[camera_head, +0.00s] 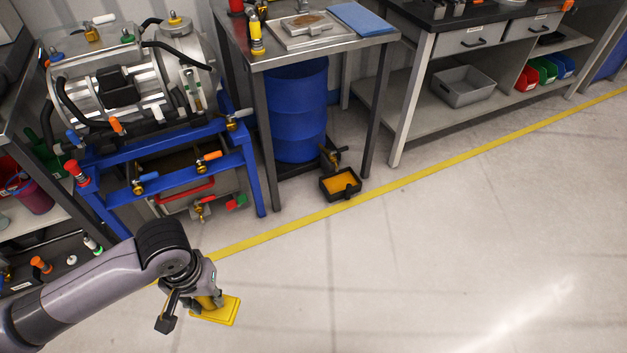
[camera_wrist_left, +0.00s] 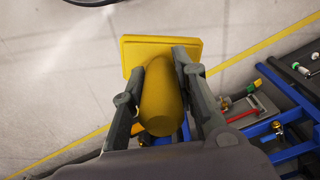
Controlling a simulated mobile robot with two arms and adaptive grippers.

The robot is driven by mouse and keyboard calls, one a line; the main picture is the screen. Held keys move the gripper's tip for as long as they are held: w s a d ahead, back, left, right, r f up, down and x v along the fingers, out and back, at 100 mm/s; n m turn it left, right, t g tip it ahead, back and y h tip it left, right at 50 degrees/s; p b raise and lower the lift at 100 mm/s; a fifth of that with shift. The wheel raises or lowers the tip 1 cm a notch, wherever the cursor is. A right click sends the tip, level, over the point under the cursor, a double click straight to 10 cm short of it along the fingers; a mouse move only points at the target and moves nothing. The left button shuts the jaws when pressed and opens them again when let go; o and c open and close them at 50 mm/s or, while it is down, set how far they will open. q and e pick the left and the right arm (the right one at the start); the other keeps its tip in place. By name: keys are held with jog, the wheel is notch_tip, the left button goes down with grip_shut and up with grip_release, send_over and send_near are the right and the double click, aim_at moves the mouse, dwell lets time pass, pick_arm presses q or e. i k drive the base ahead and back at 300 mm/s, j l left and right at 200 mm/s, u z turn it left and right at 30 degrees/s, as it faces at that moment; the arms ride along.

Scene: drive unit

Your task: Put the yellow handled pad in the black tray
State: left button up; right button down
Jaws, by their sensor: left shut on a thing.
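The yellow handled pad shows in the head view (camera_head: 228,312) and the left wrist view (camera_wrist_left: 150,47). It is a flat, square-cornered yellow plate with a thick rounded handle (camera_wrist_left: 160,100). My left gripper (camera_head: 205,298) is shut on the handle, with a finger on each side of it in the wrist view. The pad hangs over the pale floor at the lower left; its height is hard to tell. The black tray (camera_head: 329,194) sits on the floor below the blue drum, up and right of the pad and apart from it. It has orange-yellow contents. My right gripper is out of view.
A blue drum (camera_head: 297,110) with a tap stands under a metal table (camera_head: 290,50). A blue frame (camera_head: 255,165) carrying a metal drive unit (camera_head: 120,85) stands left of it. A yellow floor line (camera_head: 290,222) crosses the floor. Open floor (camera_head: 430,260) lies to the right.

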aim_at(340, 184)
jog(key=i+l+u, duration=0.25)
jog(key=i+l, duration=0.15)
jog(key=l, duration=0.15)
jog(key=i+l+u, duration=0.1)
jog(key=l, duration=0.25)
jog(key=i+l+u, duration=0.15)
jog(key=i+l, duration=0.15)
jog(key=i+l+u, duration=0.1)
jog(key=l, duration=0.25)
jog(key=i+l+u, duration=0.15)
jog(key=l, duration=0.2)
